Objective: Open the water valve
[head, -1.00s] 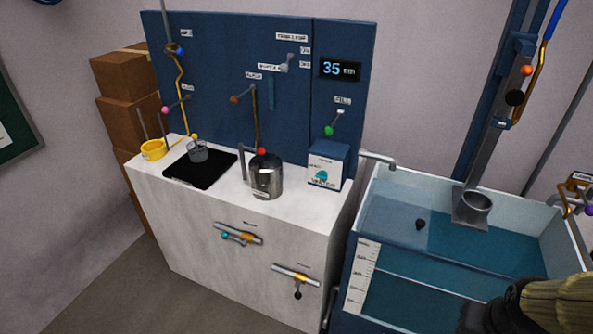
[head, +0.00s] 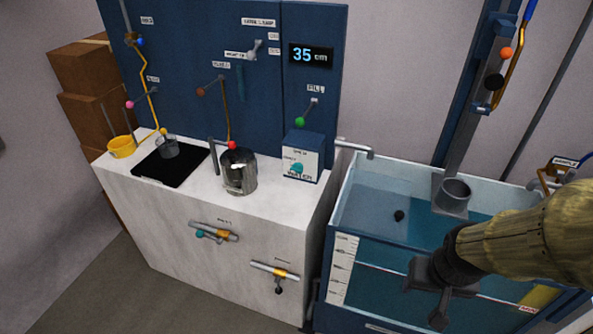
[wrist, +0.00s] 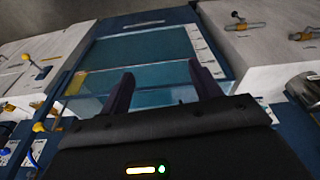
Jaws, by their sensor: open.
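A blue box (head: 316,143) with a white label and a teal knob (head: 297,169) stands at the counter's right end; its small lettering seems to include "water". Above it a green-tipped lever (head: 300,121) sits on the blue panel. On the counter front are a valve with a teal handle (head: 200,234) and a valve with a black handle (head: 278,290). I cannot tell for sure which is the water valve. My gripper (head: 428,300) is open and empty, in front of the water tank, apart from all of these. Its two fingers (wrist: 160,75) show against the tank in the wrist view.
The water tank (head: 343,215) stands right of the white counter (head: 150,230). A steel spout (head: 355,148) reaches over it. A metal pot (head: 238,174), a yellow cup (head: 121,146) and a black plate (head: 150,170) are on the counter. Floor in front of the counter looks clear.

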